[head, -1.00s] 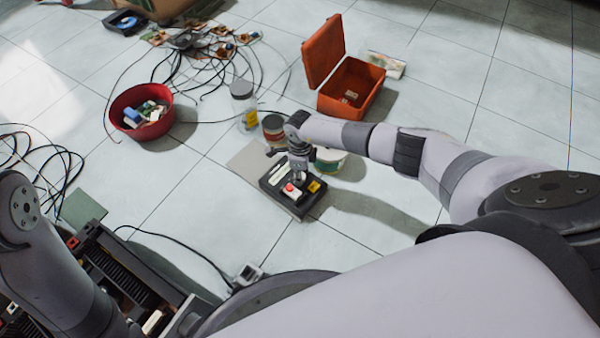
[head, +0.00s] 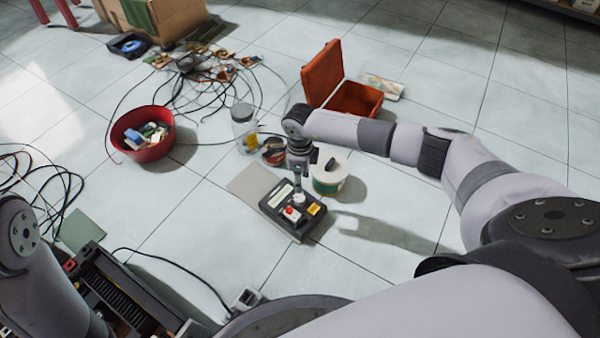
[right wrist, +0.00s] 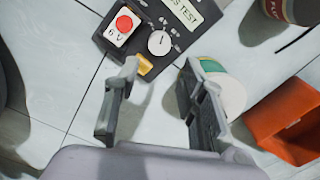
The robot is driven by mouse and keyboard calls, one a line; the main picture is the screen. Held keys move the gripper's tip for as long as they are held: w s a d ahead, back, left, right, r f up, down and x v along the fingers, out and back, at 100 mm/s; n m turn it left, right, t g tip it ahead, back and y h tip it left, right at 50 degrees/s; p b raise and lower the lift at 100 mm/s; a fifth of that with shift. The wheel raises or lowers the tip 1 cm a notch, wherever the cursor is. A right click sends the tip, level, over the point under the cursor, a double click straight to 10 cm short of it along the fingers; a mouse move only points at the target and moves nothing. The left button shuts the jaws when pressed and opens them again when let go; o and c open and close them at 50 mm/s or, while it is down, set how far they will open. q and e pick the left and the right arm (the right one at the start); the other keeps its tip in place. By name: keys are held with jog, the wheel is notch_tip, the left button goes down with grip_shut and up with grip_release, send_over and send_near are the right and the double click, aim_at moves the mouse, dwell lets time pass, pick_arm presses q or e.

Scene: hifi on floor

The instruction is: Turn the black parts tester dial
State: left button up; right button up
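The black parts tester (head: 275,212) lies on the floor in the middle of the head view. Its white round dial (head: 299,199) is beside a red button and a yellow part. In the right wrist view the tester (right wrist: 181,42) is at the top, and its dial (right wrist: 159,43) shows a pointer mark and printing around it. My right gripper (head: 299,182) is above the tester on the dial side. In the right wrist view my right gripper (right wrist: 160,72) is open and empty, fingers wide apart, with the dial beyond the fingertips. My left gripper is out of view.
A white-and-green round container (head: 328,184) stands close right of the tester. A reddish can (head: 274,158), a clear jar (head: 244,130), an open orange box (head: 355,99) and a red bowl (head: 150,153) stand behind. Cables lie around. Floor in front is mostly clear.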

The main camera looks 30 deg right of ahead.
jog(key=shift+r, duration=1.25)
